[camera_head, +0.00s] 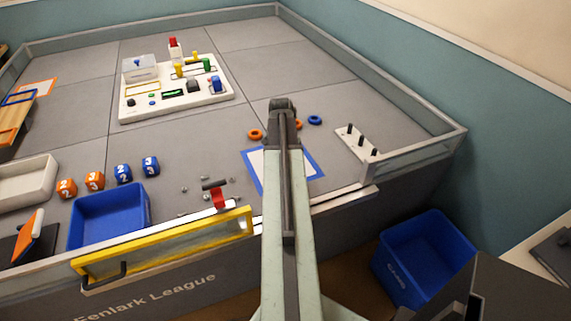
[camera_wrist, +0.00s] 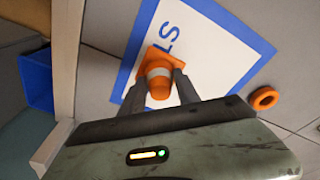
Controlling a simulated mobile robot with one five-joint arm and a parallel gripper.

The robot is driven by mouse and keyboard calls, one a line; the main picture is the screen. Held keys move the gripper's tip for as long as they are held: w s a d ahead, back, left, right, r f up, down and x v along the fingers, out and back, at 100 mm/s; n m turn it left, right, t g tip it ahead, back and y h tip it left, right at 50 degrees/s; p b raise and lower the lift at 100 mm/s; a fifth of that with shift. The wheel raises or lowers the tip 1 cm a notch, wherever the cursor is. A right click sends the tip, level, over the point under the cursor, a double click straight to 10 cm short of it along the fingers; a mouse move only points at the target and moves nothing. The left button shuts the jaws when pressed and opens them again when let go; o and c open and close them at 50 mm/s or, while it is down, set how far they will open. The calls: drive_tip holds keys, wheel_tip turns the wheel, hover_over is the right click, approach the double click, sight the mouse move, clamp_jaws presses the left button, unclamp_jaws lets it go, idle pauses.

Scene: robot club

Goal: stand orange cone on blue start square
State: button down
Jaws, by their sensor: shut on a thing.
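The orange cone (camera_wrist: 158,73) with a white band is between the two fingers of my gripper (camera_wrist: 160,88) in the wrist view. The fingers are shut on it, and its square base faces away from the wrist camera. The start square (camera_wrist: 215,45), white with a blue border and lettering, shows behind the cone. The cone overlaps the blue border in that view; I cannot tell whether its base touches the square. In the head view my arm covers the middle of the start square (camera_head: 309,163), and the cone is hidden.
An orange ring (camera_wrist: 264,98) lies beside the square; a blue ring (camera_head: 315,120) lies beyond it. A pegged white block (camera_head: 357,141) stands right. A red-handled tool (camera_head: 217,194), a blue bin (camera_head: 108,213) and a yellow-framed gate (camera_head: 165,247) are left. A blue crate (camera_head: 422,255) is outside.

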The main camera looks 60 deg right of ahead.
drive_tip(key=f+b, duration=0.1)
drive_tip(key=d+f+b, duration=0.1)
drive_tip(key=f+b, duration=0.1)
drive_tip(key=shift+w+d+f, duration=0.15)
drive_tip(key=shift+w+f, duration=0.1)
drive_tip(key=shift+s+f+b, duration=0.1)
drive_tip(key=shift+f+b, duration=0.2)
drive_tip(key=shift+b, duration=0.25)
drive_tip(key=shift+r, duration=0.25)
drive_tip(key=shift+f, duration=0.2)
drive_tip(key=c, duration=0.9)
unclamp_jaws()
drive_tip(key=shift+r, duration=0.1)
drive_tip(key=r+p, duration=0.4)
drive_tip(key=a+r+p, duration=0.1)
drive_tip(key=r+p, duration=0.7)
drive_tip(key=shift+a+r+p, duration=0.15)
drive_tip(key=shift+a+p, duration=0.15)
drive_tip(key=shift+p, duration=0.05)
